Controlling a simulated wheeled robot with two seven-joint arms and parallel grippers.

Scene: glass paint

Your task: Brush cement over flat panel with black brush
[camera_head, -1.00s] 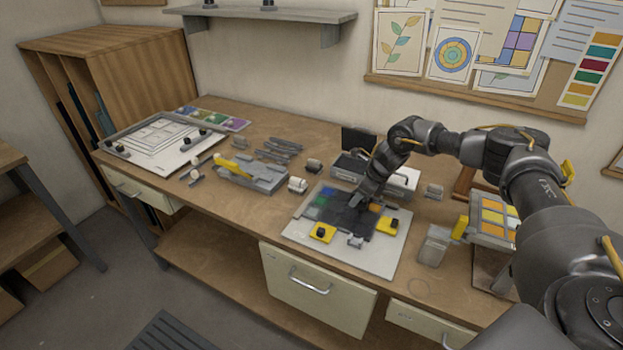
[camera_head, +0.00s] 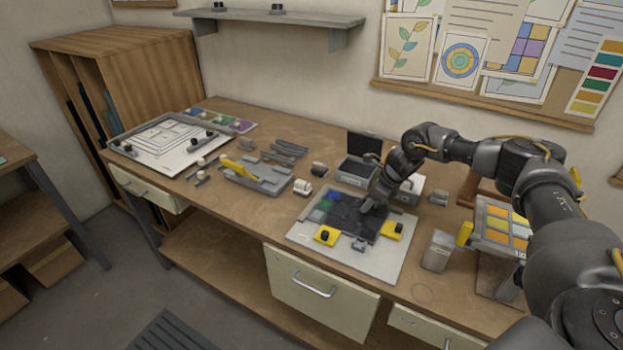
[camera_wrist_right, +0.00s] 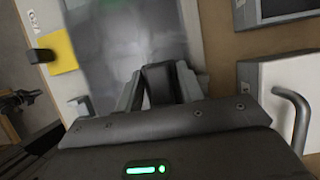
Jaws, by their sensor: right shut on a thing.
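The flat panel (camera_head: 326,205) lies on a pale board (camera_head: 305,236) at the front middle of the bench. Blue and green patches show at its left, and a dark grey smear (camera_head: 347,222) covers much of the rest. My right gripper (camera_head: 374,203) is low over the panel's right side. In the right wrist view its fingers (camera_wrist_right: 160,88) are shut on the black brush (camera_wrist_right: 161,84). The panel also shows there as a blurred grey surface (camera_wrist_right: 130,40) beyond the fingers. Whether the bristles touch the panel is hidden. My left gripper is not in view.
An open grey box (camera_head: 355,172) stands behind.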

